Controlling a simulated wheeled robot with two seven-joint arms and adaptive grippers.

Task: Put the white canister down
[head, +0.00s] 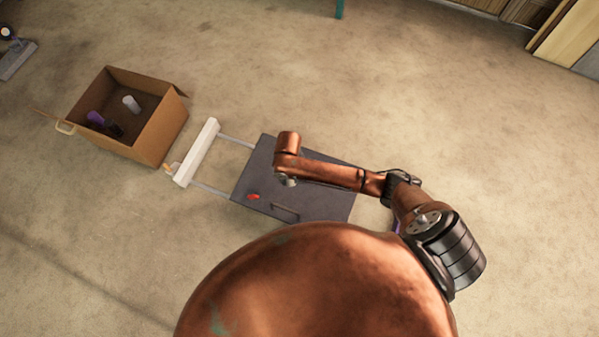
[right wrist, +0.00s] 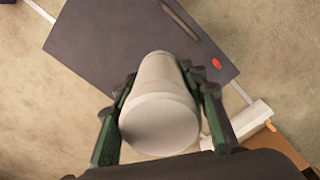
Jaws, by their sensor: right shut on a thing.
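The white canister (right wrist: 158,118) fills the middle of the right wrist view, its round end toward the camera. My right gripper (right wrist: 160,82) is shut on it, with a green and dark finger on each side. The canister is above or over the edge of a dark grey panel (right wrist: 110,50); the gap beneath it cannot be judged. In the head view my right arm reaches over the panel (head: 325,208), and its wrist hides the gripper and most or all of the canister. My left gripper is in neither view.
An open cardboard box (head: 160,138) stands at the left, holding a white cylinder (head: 131,104) and a purple item (head: 96,118). A white bar (head: 197,153) joins the panel by two rods. A small red piece (head: 253,197) lies on the panel. Beige floor around is mostly clear.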

